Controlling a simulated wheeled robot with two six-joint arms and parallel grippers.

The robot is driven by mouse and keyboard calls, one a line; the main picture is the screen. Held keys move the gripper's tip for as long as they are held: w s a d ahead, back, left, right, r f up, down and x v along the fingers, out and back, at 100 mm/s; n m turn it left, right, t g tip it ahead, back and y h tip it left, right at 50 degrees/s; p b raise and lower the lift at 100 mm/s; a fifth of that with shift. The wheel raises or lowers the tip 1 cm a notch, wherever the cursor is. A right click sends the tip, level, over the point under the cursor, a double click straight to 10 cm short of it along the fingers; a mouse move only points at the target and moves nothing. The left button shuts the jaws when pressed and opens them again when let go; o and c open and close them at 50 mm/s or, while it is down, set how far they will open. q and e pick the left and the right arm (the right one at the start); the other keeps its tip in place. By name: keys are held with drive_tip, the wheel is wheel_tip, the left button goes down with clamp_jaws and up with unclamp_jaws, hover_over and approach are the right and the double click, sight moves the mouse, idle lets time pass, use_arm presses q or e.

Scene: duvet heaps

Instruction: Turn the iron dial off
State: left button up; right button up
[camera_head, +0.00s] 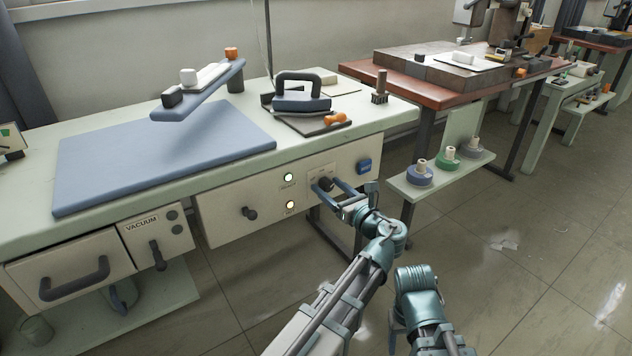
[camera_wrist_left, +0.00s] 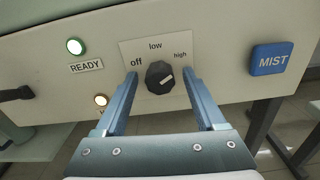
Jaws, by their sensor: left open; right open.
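The black iron dial (camera_wrist_left: 160,77) sits on a pale plate marked off, low and high. Its white mark points right, toward the "high" side. In the head view the dial (camera_head: 325,184) is on the cream front panel of the ironing bench. My left gripper (camera_wrist_left: 164,78) is open, with one blue finger on each side of the dial and gaps between fingers and knob. It also shows in the head view (camera_head: 328,185). I cannot tell how deep the fingertips reach. My right arm shows at the lower right of the head view, but its gripper fingers do not.
A blue MIST button (camera_wrist_left: 271,58) is right of the dial. A lit green READY lamp (camera_wrist_left: 76,46) and an amber lamp (camera_wrist_left: 101,99) are left. The iron (camera_head: 301,96) stands on the bench top (camera_head: 372,119). A side shelf (camera_head: 436,184) holds several spools.

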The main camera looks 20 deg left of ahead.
use_arm(q)
drive_tip(key=shift+w+a, duration=0.15)
clamp_jaws()
idle(0.4)
drive_tip(key=shift+n, duration=0.3)
drive_tip(key=n, duration=0.5)
drive_tip(key=shift+n, duration=0.3)
drive_tip(key=n, duration=0.5)
drive_tip(key=shift+n, duration=0.3)
drive_tip(key=n, duration=1.2)
